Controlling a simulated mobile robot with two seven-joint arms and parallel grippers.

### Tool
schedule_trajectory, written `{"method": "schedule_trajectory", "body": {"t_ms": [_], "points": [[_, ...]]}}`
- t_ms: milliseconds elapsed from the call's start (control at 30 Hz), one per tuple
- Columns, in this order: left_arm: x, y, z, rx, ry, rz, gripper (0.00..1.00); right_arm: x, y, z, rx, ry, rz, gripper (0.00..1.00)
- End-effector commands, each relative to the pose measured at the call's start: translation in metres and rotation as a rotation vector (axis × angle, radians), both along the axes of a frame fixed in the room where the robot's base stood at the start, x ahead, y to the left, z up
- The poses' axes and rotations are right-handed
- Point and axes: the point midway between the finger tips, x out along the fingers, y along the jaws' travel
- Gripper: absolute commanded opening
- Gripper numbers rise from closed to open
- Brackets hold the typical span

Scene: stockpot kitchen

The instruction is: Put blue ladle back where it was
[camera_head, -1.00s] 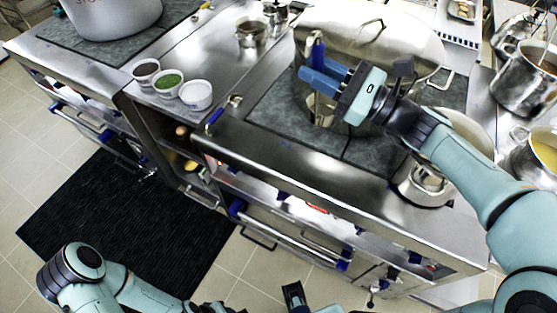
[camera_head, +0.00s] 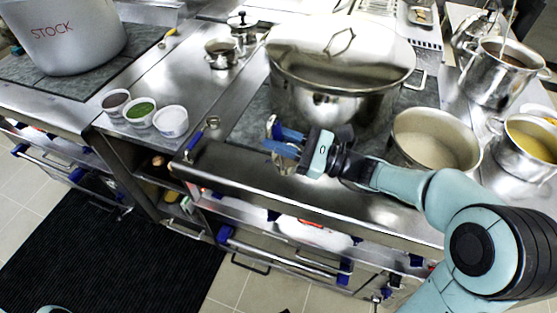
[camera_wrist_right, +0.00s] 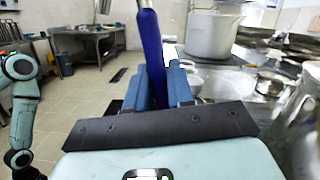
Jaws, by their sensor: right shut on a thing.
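My right gripper (camera_head: 284,146) is shut on the blue ladle's handle. The blue handle (camera_wrist_right: 151,45) stands between the fingers in the right wrist view, leaning slightly. In the head view the gripper is above the counter's front edge, in front of the large lidded pot (camera_head: 335,90). A metal part of the ladle (camera_head: 270,125) shows by the fingertips; its bowl is not clear. My left arm shows at the left of the right wrist view, but its gripper cannot be made out.
An open pot (camera_head: 436,142) of pale contents stands right of the lidded pot. Small bowls (camera_head: 140,112) sit to the left, near a blue-handled metal item (camera_head: 196,139) at the counter edge. A big STOCK pot (camera_head: 70,35) is at far left. More pots (camera_head: 505,72) stand at right.

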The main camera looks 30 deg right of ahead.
Motion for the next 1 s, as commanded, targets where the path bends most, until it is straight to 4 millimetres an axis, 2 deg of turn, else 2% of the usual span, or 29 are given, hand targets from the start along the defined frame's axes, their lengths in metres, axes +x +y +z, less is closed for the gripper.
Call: {"method": "schedule_trajectory", "body": {"t_ms": [33, 233, 467, 900, 933, 1000], "points": [[-0.001, 0.000, -0.002, 0.000, 0.001, 0.000, 0.43, 0.000, 0.000, -0.009, 0.002, 0.001, 0.001, 0.00], [-0.001, 0.000, -0.005, 0.001, 0.002, 0.000, 0.43, 0.000, 0.000, -0.026, 0.001, -0.001, 0.000, 0.00], [-0.003, 0.000, -0.011, 0.000, 0.003, 0.000, 0.43, 0.000, 0.000, -0.059, 0.001, 0.001, 0.000, 0.00], [-0.004, 0.000, -0.014, 0.001, 0.005, 0.000, 0.43, 0.000, 0.000, -0.066, 0.000, -0.003, 0.001, 0.00], [-0.004, 0.000, -0.014, 0.001, 0.005, 0.000, 0.43, 0.000, 0.000, -0.067, 0.000, -0.001, 0.001, 0.26], [-0.004, 0.000, -0.013, 0.001, 0.005, 0.000, 0.43, 0.000, 0.000, -0.066, 0.000, -0.001, 0.000, 0.48]]}}
